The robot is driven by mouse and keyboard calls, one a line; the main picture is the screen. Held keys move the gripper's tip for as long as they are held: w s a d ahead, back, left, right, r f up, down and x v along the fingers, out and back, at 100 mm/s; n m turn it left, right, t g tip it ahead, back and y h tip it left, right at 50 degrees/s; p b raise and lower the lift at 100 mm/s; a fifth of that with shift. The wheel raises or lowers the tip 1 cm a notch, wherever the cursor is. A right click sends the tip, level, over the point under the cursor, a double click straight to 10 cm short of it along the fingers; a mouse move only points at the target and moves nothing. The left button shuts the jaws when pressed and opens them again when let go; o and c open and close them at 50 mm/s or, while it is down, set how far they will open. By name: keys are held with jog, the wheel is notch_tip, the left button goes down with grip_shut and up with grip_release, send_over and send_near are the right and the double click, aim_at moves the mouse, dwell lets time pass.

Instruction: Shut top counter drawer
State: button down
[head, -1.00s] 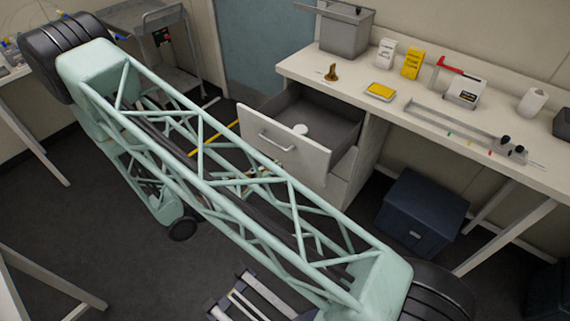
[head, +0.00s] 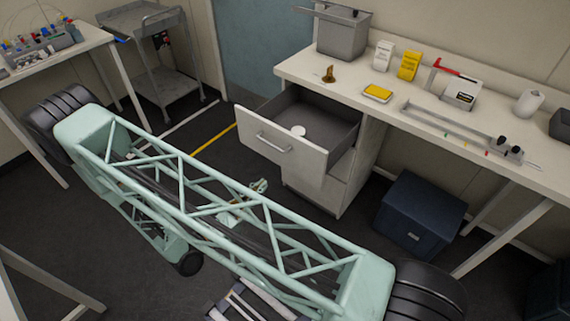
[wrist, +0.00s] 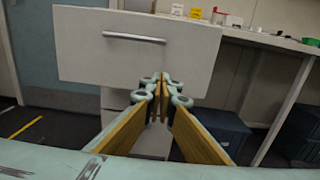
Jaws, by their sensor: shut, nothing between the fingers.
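The top counter drawer (head: 281,144) is pulled well out from under the counter, with a round white item (head: 298,131) lying inside. Its white front with a bar handle fills the upper middle of the wrist view (wrist: 134,58). My gripper (wrist: 164,80) is shut and empty, its wooden-looking fingers together in front of the lower part of the drawer front, below and right of the handle. I cannot tell whether the fingertips touch the front. In the head view, my gripper (head: 258,187) shows partly behind my arm, in front of and below the drawer front.
The counter (head: 400,95) holds a grey bin (head: 343,35), yellow and white boxes, and a rail-like tool. A dark blue box (head: 420,213) stands on the floor right of the drawer cabinet. A metal cart (head: 160,60) stands at the back left. Floor left of the drawer is clear.

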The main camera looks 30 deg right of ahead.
jog(key=shift+d, duration=0.1)
jog(key=b, duration=0.2)
send_near(290, 158)
jog(key=shift+x, duration=3.4)
jog(key=shift+s, duration=0.15)
jog(key=shift+d, duration=0.1)
